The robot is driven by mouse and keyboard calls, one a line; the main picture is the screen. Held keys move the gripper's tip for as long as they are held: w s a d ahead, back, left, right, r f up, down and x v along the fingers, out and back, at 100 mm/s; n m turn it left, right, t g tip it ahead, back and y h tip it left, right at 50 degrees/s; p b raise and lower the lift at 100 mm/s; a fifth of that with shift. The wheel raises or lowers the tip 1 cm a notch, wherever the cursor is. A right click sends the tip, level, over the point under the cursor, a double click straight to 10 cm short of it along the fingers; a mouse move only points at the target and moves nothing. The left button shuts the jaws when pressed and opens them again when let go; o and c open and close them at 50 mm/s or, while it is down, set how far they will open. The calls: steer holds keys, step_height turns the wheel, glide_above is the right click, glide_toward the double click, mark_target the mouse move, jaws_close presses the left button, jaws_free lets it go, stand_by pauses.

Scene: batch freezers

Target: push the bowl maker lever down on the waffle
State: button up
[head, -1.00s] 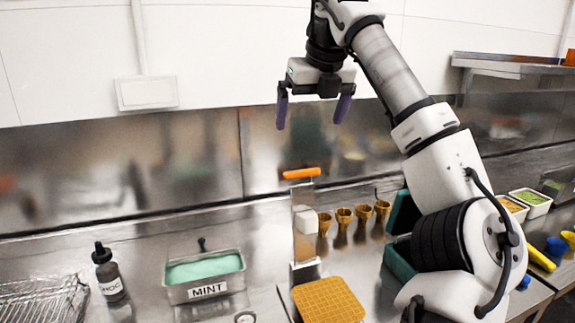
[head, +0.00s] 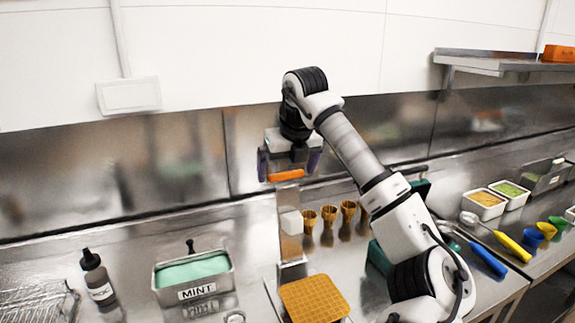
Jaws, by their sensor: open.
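The bowl maker (head: 290,244) is an upright metal stand with a white block at its upper part and an orange lever handle (head: 286,175) at its top. The handle is raised. A square golden waffle (head: 313,298) lies flat at its foot, towards the front. My gripper (head: 289,168) is open, its two dark purple fingers pointing down, one at each end of the orange handle in the picture. Whether the fingers touch the handle, or are level with it in depth, I cannot tell.
Several golden cones (head: 329,214) stand just right of the bowl maker. A MINT tub (head: 193,280) and a dark bottle (head: 98,278) stand to the left, with a wire rack (head: 38,304) beyond. Topping trays (head: 485,203) and coloured scoops (head: 546,230) lie on the right.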

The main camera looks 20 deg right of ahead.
steer(key=c, duration=1.3)
steer(key=shift+s+f+b, duration=0.1)
steer(key=shift+f+b, duration=0.05)
steer(key=shift+b, duration=0.2)
